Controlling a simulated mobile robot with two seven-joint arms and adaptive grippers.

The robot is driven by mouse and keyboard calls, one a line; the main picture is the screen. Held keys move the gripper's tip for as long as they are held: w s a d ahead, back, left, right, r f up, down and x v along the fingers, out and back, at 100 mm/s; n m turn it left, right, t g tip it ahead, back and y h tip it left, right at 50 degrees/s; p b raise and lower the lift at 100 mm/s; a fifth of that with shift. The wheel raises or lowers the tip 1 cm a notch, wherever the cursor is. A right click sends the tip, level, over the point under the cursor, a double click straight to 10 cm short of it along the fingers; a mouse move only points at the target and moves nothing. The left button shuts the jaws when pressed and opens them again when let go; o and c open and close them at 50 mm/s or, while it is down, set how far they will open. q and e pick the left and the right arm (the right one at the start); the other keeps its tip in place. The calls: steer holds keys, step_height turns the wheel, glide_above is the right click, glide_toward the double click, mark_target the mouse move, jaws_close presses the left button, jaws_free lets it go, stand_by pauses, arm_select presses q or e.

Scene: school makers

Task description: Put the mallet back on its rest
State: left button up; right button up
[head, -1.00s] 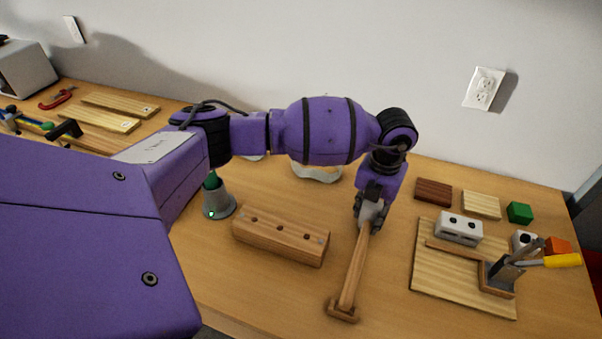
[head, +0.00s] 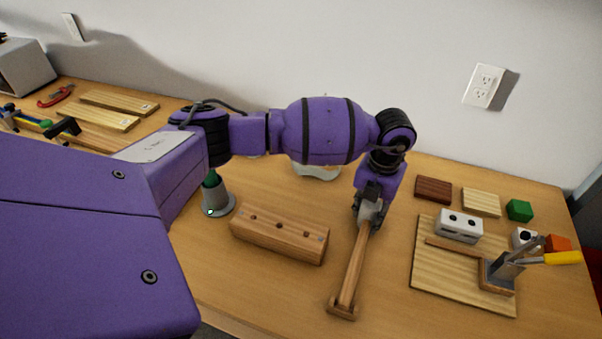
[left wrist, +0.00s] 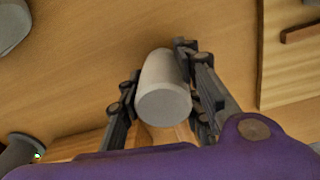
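The mallet has a grey, round head (left wrist: 165,95), seen in the left wrist view between my fingers, and a long wooden handle (head: 357,262) running toward the front of the bench. The handle's front end is at a small wooden cradle (head: 343,312), which looks like the rest; whether it bears on it is unclear. My left gripper (head: 369,214) is around the head, one finger on each side. In the left wrist view the fingers (left wrist: 160,72) appear closed against it. The head's underside is hidden. My right gripper is not in view.
A wooden block with holes (head: 280,240) and a grey cone-shaped holder (head: 217,203) stand left of the mallet. A pale board (head: 430,285) with a white block (head: 459,226) and a yellow-handled tool (head: 562,258) is at right. Bare bench lies between.

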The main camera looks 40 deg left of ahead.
arm_select(q)
steer(key=o, duration=0.4)
steer(key=shift+o, duration=0.2)
step_height(320, 180, up, 12)
steer(key=shift+w+d+r, duration=0.1)
steer(key=shift+w, duration=0.05)
